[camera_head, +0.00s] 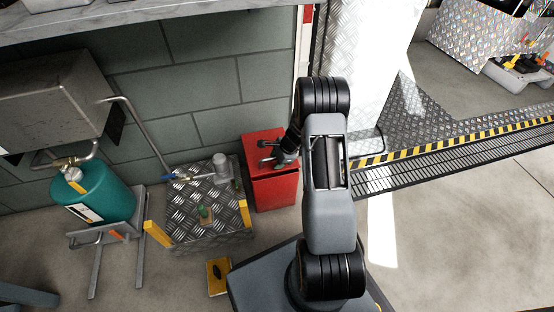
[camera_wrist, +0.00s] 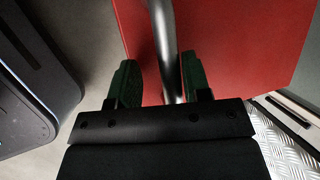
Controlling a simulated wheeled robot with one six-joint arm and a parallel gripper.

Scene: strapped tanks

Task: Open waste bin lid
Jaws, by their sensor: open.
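The red waste bin (camera_head: 275,190) stands against the wall, left of my arm in the head view. Its red lid or top also fills the upper part of the wrist view (camera_wrist: 240,40). A grey metal bar handle (camera_wrist: 162,25) runs down the wrist view between my two dark fingers. My gripper (camera_head: 264,153) is at the top of the bin; in the wrist view it (camera_wrist: 160,72) is open, with a finger on each side of the bar. I cannot tell whether either finger touches the bar. The lid looks shut.
A tread-plate box (camera_head: 205,205) with a valve and fittings stands left of the bin. Farther left is a green tank (camera_head: 100,200) on a metal stand. A yellow-black striped ledge (camera_head: 450,143) lies to the right. Open floor (camera_head: 460,240) is at the lower right.

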